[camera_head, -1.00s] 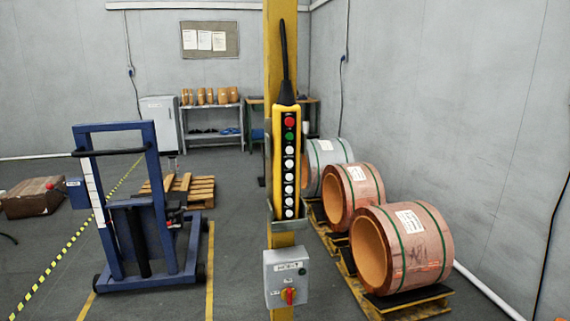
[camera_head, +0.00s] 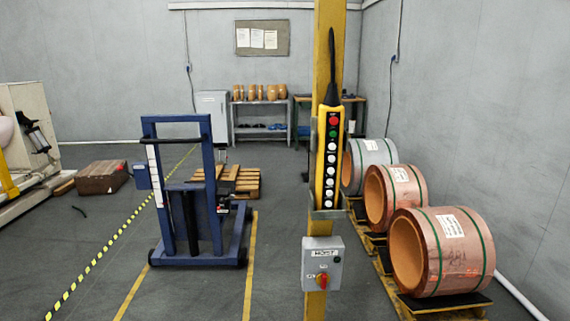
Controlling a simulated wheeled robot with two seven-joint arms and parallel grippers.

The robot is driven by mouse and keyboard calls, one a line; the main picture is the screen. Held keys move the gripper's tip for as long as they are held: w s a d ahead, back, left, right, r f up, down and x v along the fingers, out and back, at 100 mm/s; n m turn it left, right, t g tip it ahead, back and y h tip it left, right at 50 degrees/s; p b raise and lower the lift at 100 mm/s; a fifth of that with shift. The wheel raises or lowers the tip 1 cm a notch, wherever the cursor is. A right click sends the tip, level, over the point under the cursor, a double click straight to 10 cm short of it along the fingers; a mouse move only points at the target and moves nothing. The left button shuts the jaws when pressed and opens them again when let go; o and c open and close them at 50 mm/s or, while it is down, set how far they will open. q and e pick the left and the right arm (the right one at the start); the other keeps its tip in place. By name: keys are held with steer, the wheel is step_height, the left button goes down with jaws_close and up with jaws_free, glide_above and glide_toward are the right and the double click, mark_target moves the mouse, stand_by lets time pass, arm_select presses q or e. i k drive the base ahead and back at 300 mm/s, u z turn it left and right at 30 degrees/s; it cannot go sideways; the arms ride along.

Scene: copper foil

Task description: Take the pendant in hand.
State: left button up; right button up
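The pendant (camera_head: 328,160) is a long yellow and black control box with a red button, a green button and several white buttons. It hangs upright in a grey holder (camera_head: 328,213) on the yellow post (camera_head: 324,50), with a black cable rising from its top. Neither of my grippers shows in the head view.
A grey switch box (camera_head: 322,264) with a red knob sits on the post below the pendant. Copper coils (camera_head: 440,252) stand on pallets at right. A blue lifting frame (camera_head: 192,190) stands left of the post. Grey floor between frame and post is clear.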

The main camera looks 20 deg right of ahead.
mark_target(331, 106)
steer(key=u, duration=1.35)
steer(key=i, duration=0.25)
steer(key=z, duration=0.9)
steer(key=i, duration=1.55)
steer(key=z, duration=1.2)
